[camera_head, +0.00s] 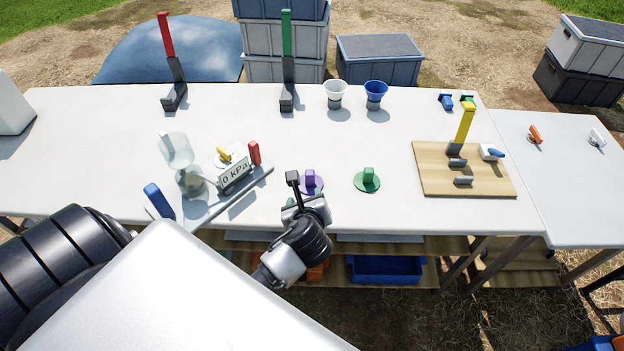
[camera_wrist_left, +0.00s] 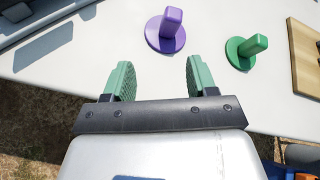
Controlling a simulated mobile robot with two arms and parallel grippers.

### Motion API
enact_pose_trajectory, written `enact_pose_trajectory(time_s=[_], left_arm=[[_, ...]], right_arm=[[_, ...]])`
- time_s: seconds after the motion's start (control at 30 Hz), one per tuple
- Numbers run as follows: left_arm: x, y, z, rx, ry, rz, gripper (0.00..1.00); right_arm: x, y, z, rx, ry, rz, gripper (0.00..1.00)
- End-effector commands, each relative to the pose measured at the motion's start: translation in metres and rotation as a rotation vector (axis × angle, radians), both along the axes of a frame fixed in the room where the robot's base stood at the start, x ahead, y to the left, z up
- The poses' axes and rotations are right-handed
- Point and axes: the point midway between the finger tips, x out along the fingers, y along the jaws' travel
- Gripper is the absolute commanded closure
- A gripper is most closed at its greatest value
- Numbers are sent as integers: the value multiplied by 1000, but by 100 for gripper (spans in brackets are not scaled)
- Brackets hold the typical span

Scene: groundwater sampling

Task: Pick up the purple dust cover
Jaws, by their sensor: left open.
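The purple dust cover (camera_head: 312,184) is a flat round disc with an upright block handle, lying on the white table. In the head view my left gripper (camera_head: 294,184) partly hides it from the front left. In the left wrist view the purple dust cover (camera_wrist_left: 166,32) stands clear beyond the fingertips, between their lines. My left gripper (camera_wrist_left: 157,75) is open and empty, its two green finger pads apart and not touching the cover. My right gripper is in neither view.
A similar green cover (camera_head: 367,181) lies to the right. A pressure gauge device (camera_head: 235,172) with a clear vessel stands on a grey base to the left. A wooden board (camera_head: 430,178) with clamps is farther right.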

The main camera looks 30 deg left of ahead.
Motion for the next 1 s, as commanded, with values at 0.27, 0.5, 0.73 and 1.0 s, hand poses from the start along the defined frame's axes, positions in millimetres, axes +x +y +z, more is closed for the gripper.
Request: enact_pose_trajectory(time_s=[0.27, 0.5, 0.73, 1.0], left_arm=[[30, 5, 7, 319, 84, -157, 43], [58, 24, -7, 323, 86, -161, 43], [72, 35, -15, 319, 85, -159, 43], [99, 56, -31, 319, 85, -159, 43]], right_arm=[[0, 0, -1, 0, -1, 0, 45], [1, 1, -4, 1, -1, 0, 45], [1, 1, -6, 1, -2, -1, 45], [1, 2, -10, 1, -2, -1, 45]])
